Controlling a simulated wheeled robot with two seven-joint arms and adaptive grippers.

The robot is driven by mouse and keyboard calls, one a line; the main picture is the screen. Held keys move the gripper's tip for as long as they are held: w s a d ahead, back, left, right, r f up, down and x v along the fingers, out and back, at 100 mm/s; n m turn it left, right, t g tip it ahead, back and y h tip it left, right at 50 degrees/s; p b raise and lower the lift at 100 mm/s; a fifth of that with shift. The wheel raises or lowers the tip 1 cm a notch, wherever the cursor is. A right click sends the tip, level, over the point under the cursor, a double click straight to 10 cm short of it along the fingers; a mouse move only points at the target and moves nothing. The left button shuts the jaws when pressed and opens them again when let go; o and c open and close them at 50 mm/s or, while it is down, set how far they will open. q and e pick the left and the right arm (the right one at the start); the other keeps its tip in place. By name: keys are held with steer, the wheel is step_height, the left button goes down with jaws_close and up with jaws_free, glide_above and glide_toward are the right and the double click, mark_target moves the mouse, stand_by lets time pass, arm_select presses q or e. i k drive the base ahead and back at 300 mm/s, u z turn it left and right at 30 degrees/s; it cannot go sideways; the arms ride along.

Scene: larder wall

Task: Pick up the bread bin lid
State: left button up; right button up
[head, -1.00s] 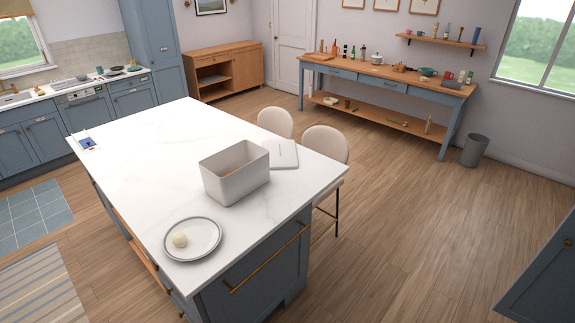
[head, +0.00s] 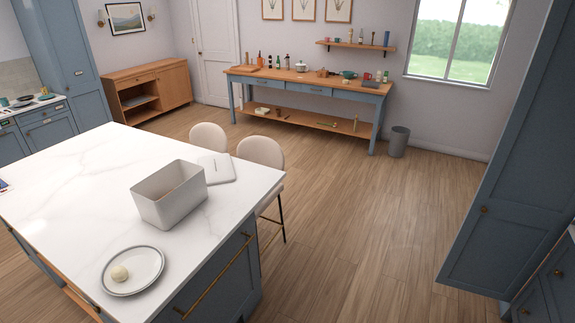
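The bread bin (head: 170,202) is a light grey open box on the white marble island, and its inside is partly visible. A flat pale lid (head: 217,168) with a small handle mark lies on the island just behind and right of the bin, near the island's far right edge. The bin hides part of the lid's near left side. Neither of my grippers shows in the head view.
A plate (head: 132,271) with a pale round item (head: 120,273) sits at the island's near end. Open wooden floor lies to the right, before a tall blue cabinet (head: 520,170).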

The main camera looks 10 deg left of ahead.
mark_target(218, 169)
steer(key=z, duration=0.5)
steer(key=i, duration=4.65)
steer(key=u, duration=2.9)
